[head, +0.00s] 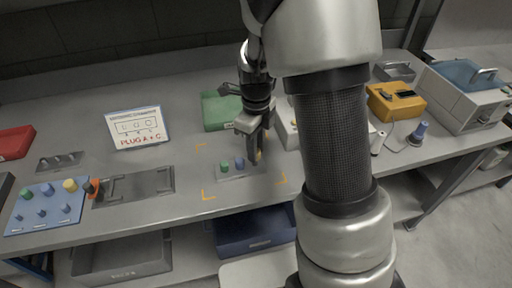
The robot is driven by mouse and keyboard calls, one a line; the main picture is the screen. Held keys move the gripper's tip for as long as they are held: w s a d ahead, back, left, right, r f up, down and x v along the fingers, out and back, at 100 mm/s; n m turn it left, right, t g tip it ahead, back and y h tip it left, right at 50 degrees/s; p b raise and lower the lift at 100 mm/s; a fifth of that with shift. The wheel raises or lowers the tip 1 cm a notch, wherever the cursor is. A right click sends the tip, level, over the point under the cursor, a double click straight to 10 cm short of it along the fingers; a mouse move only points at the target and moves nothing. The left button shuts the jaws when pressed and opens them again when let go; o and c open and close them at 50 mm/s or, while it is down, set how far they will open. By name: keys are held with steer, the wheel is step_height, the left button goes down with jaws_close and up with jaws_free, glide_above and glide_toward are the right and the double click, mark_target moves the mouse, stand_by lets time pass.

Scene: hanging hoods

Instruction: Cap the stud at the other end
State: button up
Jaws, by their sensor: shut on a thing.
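My gripper (257,156) points down over the middle of the table and is shut on a small yellowish thing, mostly hidden by the fingers. Below it lies a small grey plate (233,175) holding a green cap (224,167) and a blue cap (240,164), just left of the fingers. At the far left a blue board (32,228) carries a green cap (27,194), a blue cap (47,189) and a yellow cap (70,185) along its back. Small blue studs (42,213) stand along its front. I cannot tell whether the held thing touches the grey plate.
A grey tray (150,193) and an orange-and-black thing (92,188) lie beside the blue board. A sign (138,130) reads "PLUG A + C". A green bin (215,112) stands behind my gripper. Yellow corner marks (208,196) frame the grey plate. My arm hides the table's middle right.

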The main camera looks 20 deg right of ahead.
steer(key=shift+f+b, duration=0.75)
steer(key=shift+f, duration=0.75)
stand_by(0.7)
steer(key=o, duration=1.1)
step_height(320, 180, up, 18)
steer(key=p, duration=0.3)
steer(key=s+r+n+t+p, duration=0.5)
steer(key=s+r+n, duration=1.1)
steer(key=n, duration=1.1)
steer(key=s+p, duration=0.2)
steer(key=p, duration=0.1)
steer(key=shift+r+t+p, duration=0.3)
steer(key=shift+r, duration=0.1)
